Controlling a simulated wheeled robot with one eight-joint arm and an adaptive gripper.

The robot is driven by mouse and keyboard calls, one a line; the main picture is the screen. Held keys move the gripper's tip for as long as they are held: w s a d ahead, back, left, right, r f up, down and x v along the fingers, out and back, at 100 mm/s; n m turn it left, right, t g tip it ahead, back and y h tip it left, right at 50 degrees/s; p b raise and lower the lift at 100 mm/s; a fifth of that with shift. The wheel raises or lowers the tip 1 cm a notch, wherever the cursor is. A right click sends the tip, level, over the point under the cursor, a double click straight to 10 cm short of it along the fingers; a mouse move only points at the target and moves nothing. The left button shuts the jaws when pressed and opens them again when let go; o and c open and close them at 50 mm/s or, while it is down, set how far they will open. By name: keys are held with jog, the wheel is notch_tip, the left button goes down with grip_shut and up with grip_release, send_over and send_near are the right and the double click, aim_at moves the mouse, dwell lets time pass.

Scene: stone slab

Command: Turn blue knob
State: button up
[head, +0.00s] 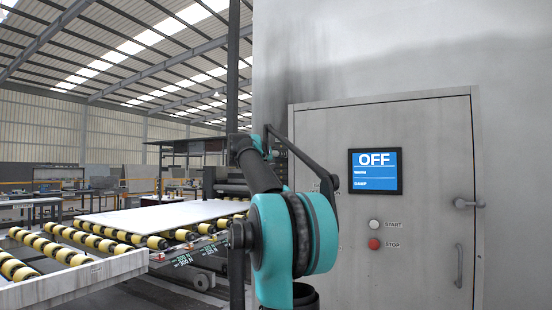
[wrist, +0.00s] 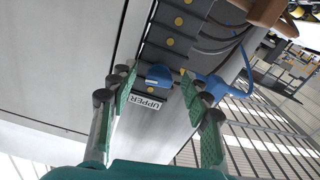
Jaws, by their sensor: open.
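The blue knob (wrist: 158,75) shows in the wrist view, just above a white label reading UPPER (wrist: 145,103), which appears upside down. No contact between fingers and knob is visible, and the remaining distance is hard to judge. In the head view my turquoise arm stands in front of the machine and neither the knob nor the fingers can be made out.
A grey cabinet (head: 420,130) stands at right with a screen (head: 375,171) reading OFF, START (head: 374,224) and STOP (head: 374,244) buttons and a handle. A roller conveyor (head: 90,240) carries a pale slab (head: 160,216) at left. A blue curved tube (wrist: 228,82) lies right of the knob.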

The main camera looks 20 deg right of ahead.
jog(key=v, duration=1.1)
jog(key=shift+a, duration=0.15)
jog(key=shift+s+f, duration=0.1)
jog(key=shift+s, duration=0.05)
jog(key=s+a+f+n+g+y, duration=0.15)
jog(key=s+f, duration=0.25)
jog(key=f, duration=1)
jog(key=s+a+f+n+g+y, duration=0.1)
jog(key=s+f+g+y, duration=0.15)
jog(key=f, duration=1.15)
jog(key=s+a+f+n+g+y, duration=0.1)
jog(key=s+a+f+y, duration=0.2)
jog(key=f, duration=1.1)
jog(key=s+a+f+n+y, duration=0.1)
jog(key=s+a+f+y, duration=0.1)
jog(key=s+a+f, duration=0.2)
jog(key=s+a+f+n+g+y, duration=0.1)
jog(key=s+a+f, duration=0.3)
jog(key=s+f, duration=0.6)
jog(key=s+a+f+n+y, duration=0.3)
jog(key=s+f, duration=0.5)
jog(key=f, duration=0.4)
jog(key=shift+a+f+g+y, duration=0.4)
jog(key=shift+a+y, duration=0.2)
jog(key=shift+a, duration=0.4)
